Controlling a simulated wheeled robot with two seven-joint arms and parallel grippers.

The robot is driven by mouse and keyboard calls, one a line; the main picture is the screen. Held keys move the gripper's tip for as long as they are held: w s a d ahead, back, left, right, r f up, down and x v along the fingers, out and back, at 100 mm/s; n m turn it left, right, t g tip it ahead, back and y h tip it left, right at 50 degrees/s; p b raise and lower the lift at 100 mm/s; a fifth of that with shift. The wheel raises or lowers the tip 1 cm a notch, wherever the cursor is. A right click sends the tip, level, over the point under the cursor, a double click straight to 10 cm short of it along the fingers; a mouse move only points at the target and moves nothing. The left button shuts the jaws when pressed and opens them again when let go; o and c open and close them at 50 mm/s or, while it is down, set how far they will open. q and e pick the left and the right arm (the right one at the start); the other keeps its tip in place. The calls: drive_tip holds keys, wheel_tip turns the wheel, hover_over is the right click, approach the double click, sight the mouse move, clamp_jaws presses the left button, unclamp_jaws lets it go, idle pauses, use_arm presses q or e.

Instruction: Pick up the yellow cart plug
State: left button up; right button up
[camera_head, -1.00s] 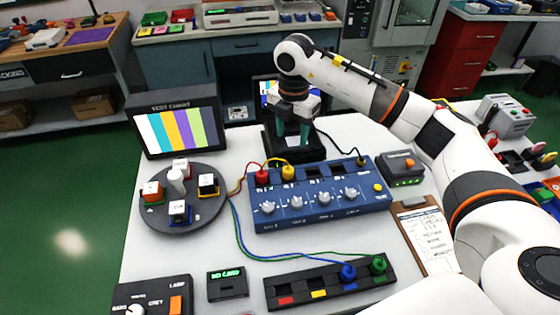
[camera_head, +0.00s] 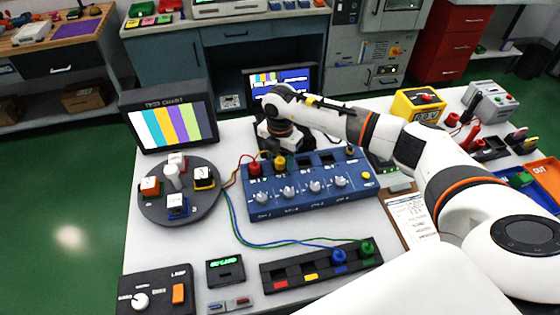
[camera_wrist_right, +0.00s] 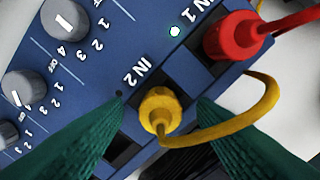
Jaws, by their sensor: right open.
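The yellow plug (camera_head: 279,163) stands in the second socket of the blue switch box (camera_head: 313,203), beside the red plug (camera_head: 255,170). In the right wrist view the yellow plug (camera_wrist_right: 157,108) sits at the socket marked IN 2, with its yellow cable curving off to the right. My right gripper (camera_wrist_right: 160,106) is open, with one green finger on each side of the yellow plug. Whether the fingers touch it I cannot tell. In the head view my wrist hides most of the gripper. My left gripper is not in view.
A round dark turntable (camera_head: 150,207) with several cubes stands left of the blue box. A black socket strip (camera_head: 295,281) with blue and green plugs lies in front. A monitor (camera_head: 170,126) stands behind left, and a clipboard (camera_head: 410,218) lies to the right.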

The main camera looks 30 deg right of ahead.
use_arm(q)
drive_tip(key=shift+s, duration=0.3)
use_arm(e)
drive_tip(key=c, duration=1.1)
